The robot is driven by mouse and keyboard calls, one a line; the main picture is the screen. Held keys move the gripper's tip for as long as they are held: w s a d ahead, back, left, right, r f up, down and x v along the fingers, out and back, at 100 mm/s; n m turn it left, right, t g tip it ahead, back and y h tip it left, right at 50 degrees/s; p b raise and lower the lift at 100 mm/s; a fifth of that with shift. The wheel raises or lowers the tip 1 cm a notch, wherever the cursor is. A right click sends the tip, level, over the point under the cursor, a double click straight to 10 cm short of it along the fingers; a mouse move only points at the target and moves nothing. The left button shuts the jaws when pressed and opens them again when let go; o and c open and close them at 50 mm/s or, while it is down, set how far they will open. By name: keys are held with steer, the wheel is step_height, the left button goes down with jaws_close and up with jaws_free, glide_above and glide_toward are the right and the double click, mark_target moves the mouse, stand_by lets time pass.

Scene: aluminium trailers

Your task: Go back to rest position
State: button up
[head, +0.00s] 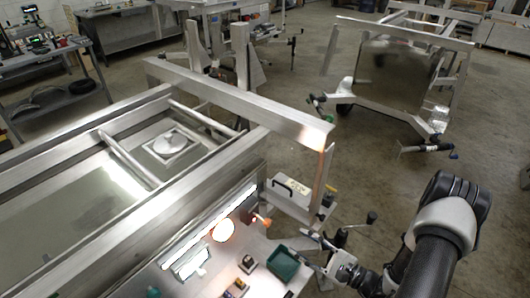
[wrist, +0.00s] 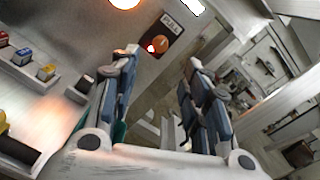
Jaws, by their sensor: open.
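My gripper (wrist: 157,72) is open in the wrist view, with its two blue-padded fingers apart and nothing held between them. In the head view my gripper (head: 318,242) is at the lower right, beside the trailer's end and the green bin (head: 283,264). My dark arm comes in from the lower right corner. Beyond the fingers, the wrist view shows a metal panel with a dark PULL plate (wrist: 162,38), an orange round part and a small red light. Part of a green surface behind the left finger is mostly hidden.
The aluminium trailer (head: 210,88) fills the left and middle. A white box (head: 291,190) sits on its end shelf. Small coloured blocks (wrist: 46,72) are at the wrist view's left. Another trailer (head: 395,75) stands at the back right. Open floor (head: 385,195) lies between.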

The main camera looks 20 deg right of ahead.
steer(key=shift+r, duration=0.1)
steer(key=s+a+r+n+g+y, duration=0.1)
steer(key=s+a+r+n+g, duration=0.3)
steer(key=a+r+n+g, duration=0.3)
steer(key=s+a+r+n+g, duration=0.3)
steer(key=a+r+n+g, duration=0.35)
steer(key=r, duration=0.25)
steer(key=s+d+r+n+t+h, duration=0.4)
steer(key=s+r+n+h, duration=0.5)
steer(key=r+h, duration=0.3)
steer(key=shift+d, duration=0.25)
